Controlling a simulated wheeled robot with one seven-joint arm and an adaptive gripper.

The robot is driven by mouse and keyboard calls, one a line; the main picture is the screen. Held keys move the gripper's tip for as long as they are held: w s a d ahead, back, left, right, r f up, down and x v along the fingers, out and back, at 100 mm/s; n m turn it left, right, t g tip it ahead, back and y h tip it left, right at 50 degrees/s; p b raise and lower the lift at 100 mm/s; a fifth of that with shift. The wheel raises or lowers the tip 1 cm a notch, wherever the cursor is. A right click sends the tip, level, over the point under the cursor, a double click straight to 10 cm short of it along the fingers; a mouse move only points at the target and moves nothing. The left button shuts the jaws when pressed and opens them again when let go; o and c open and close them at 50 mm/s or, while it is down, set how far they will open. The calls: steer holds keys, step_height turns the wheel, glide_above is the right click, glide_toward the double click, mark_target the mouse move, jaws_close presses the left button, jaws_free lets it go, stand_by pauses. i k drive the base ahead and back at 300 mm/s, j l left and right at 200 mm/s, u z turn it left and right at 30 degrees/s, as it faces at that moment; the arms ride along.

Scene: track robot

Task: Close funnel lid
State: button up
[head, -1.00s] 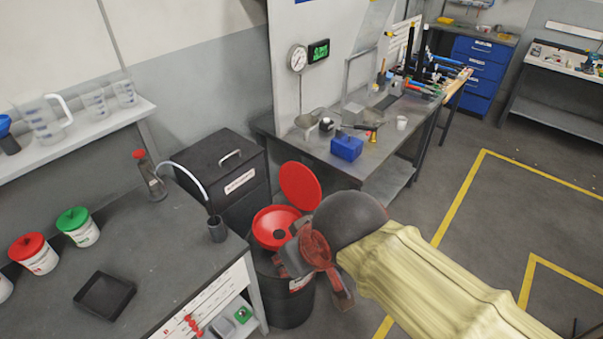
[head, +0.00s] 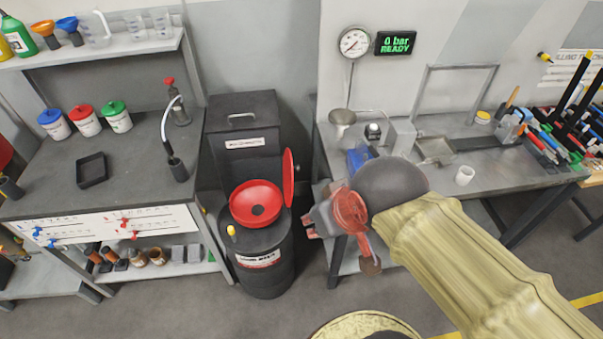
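The red funnel (head: 240,213) sits on top of a dark drum (head: 264,262) and its bowl is open to view. Its red lid (head: 289,178) stands upright at the funnel's right edge, seen nearly edge-on. The lid is open. My gripper (head: 314,230) is to the right of the funnel and lid, and looks apart from both in the picture. Its fingers are small and partly hidden by the wrist, so I cannot tell whether they are open or shut. I see nothing held in it.
A black lidded bin (head: 243,148) stands behind the drum. A workbench (head: 80,180) with a black tray (head: 92,170) is on the left. Open floor lies in front of the drum.

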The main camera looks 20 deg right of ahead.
mark_target(288, 168)
steer(key=k+l+u, duration=0.15)
steer(key=l, duration=0.3)
steer(key=k+l+u, duration=0.1)
steer(key=k+l, duration=0.15)
steer(key=l, duration=0.15)
steer(key=k+l+u, duration=0.15)
steer(key=l, duration=0.25)
steer(key=k+l+u, duration=0.15)
steer(key=k+l, duration=0.15)
steer(key=i+l+u, duration=0.15)
steer(key=l, duration=0.2)
steer(key=i+l+u, duration=0.15)
steer(key=l, duration=0.25)
steer(key=i+l+u, duration=0.1)
steer(key=l, duration=0.25)
steer(key=i+j+u, duration=0.15)
steer(key=i, duration=0.15)
steer(key=i+j+u, duration=0.1)
steer(key=i, duration=0.2)
